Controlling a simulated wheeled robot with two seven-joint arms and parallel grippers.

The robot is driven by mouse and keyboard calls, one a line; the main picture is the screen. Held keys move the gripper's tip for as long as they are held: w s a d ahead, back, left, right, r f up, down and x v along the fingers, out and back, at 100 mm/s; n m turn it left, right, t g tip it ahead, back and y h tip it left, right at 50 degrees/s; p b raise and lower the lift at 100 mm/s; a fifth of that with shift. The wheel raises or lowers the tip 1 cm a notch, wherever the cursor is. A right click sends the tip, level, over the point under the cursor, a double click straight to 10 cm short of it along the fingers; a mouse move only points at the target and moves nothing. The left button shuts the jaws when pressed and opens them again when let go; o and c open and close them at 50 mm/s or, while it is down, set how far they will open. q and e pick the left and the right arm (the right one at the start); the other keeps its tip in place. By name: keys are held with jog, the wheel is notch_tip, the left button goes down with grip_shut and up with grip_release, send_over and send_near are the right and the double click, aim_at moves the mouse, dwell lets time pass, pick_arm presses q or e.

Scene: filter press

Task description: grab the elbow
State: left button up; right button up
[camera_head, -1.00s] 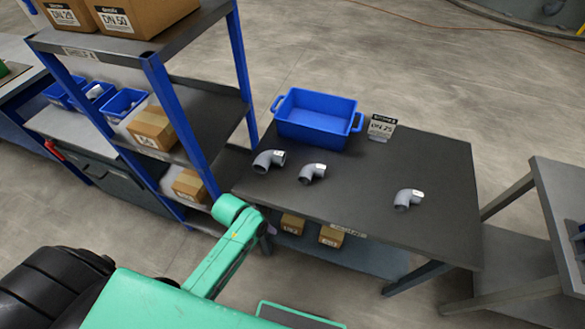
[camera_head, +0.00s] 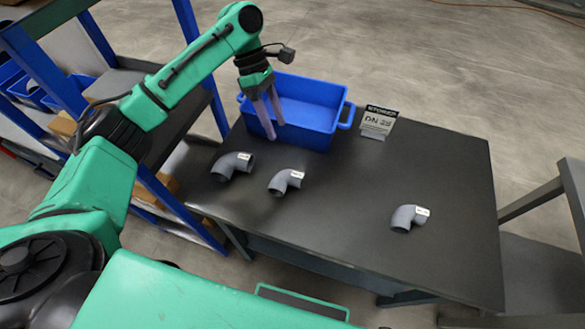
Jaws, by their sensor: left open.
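Three grey elbows with white labels lie on the dark table (camera_head: 340,215). The left elbow (camera_head: 231,165) is the largest looking, the middle elbow (camera_head: 284,182) lies close to its right, and the right elbow (camera_head: 408,218) lies apart near the table's right side. My left gripper (camera_head: 268,122) is open and empty, pointing down. In the picture its fingers overlap the near left part of the blue bin (camera_head: 316,112), above and behind the left and middle elbows. It touches no elbow. My right gripper is out of view.
A small sign (camera_head: 377,122) reading DN stands right of the bin. A blue-framed shelf (camera_head: 188,205) stands left of the table, close to my left arm. Another table (camera_head: 540,210) stands at the right. The table's middle is clear.

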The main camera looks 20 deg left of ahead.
pick_arm(q)
send_over(294, 172)
jog(key=w+a, duration=0.1)
jog(key=a, duration=0.2)
notch_tip(294, 172, down, 6)
jog(key=shift+w+r+p, duration=0.15)
jog(key=shift+p, duration=0.25)
jog(key=x, duration=0.6)
jog(key=shift+d+p, duration=0.3)
jog(key=shift+d, duration=0.1)
jog(key=shift+w, duration=0.1)
grip_shut()
pick_arm(e)
jog(key=s, duration=0.1)
jog(key=s+r, duration=0.1)
jog(key=s, duration=0.1)
jog(key=shift+s+a+r, duration=0.1)
jog(key=shift+s, duration=0.1)
